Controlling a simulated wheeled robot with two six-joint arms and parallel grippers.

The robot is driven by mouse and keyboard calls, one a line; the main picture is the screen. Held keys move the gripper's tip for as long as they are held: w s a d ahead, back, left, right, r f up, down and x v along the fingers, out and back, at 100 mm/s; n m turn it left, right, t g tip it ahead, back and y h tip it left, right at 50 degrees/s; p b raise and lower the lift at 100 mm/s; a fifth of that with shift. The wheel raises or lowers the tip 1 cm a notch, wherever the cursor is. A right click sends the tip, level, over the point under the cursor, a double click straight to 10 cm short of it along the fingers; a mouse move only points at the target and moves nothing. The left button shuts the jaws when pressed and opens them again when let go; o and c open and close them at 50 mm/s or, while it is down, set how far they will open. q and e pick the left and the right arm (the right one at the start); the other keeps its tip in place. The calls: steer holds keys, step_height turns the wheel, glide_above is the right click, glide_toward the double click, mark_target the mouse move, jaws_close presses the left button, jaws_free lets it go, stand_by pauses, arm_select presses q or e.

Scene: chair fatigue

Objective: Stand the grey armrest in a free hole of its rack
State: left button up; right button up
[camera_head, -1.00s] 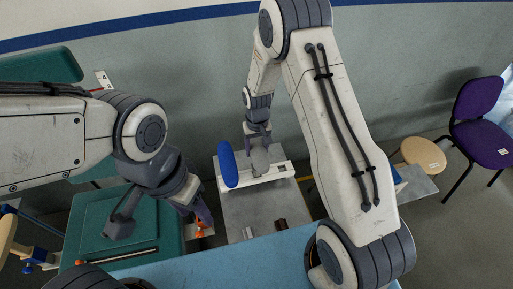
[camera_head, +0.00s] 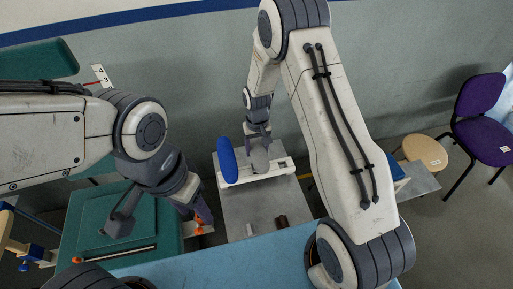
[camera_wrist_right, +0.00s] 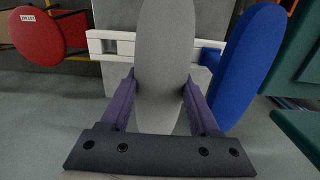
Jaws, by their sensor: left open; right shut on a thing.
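The grey armrest (camera_head: 260,160) is held in my right gripper (camera_head: 259,139) over the white rack (camera_head: 284,167). In the right wrist view the grey armrest (camera_wrist_right: 163,60) stands between the two purple fingers of the shut right gripper (camera_wrist_right: 160,95), in front of the rack (camera_wrist_right: 118,46). Whether its end is inside a hole cannot be seen. A blue armrest (camera_head: 227,160) stands in the rack just left of the grey one; it also shows in the right wrist view (camera_wrist_right: 245,65). My left gripper (camera_head: 196,208) is open, well left of the rack.
The rack stands on a grey metal table (camera_head: 258,208). An orange object (camera_head: 203,217) is close to my left gripper. A teal panel (camera_head: 95,220) lies at the left, and a blue surface (camera_head: 215,262) is in front. A purple chair (camera_head: 480,115) stands far right.

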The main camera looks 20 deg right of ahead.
steer(key=shift+f+b, duration=0.7)
steer(key=shift+f, duration=0.3)
steer(key=o, duration=1.4)
steer(key=shift+c, duration=0.2)
steer(key=shift+r, duration=0.15)
steer(key=shift+r, duration=0.4)
step_height(320, 180, up, 10)
steer(key=shift+f+b, duration=0.25)
steer(key=shift+b, duration=0.95)
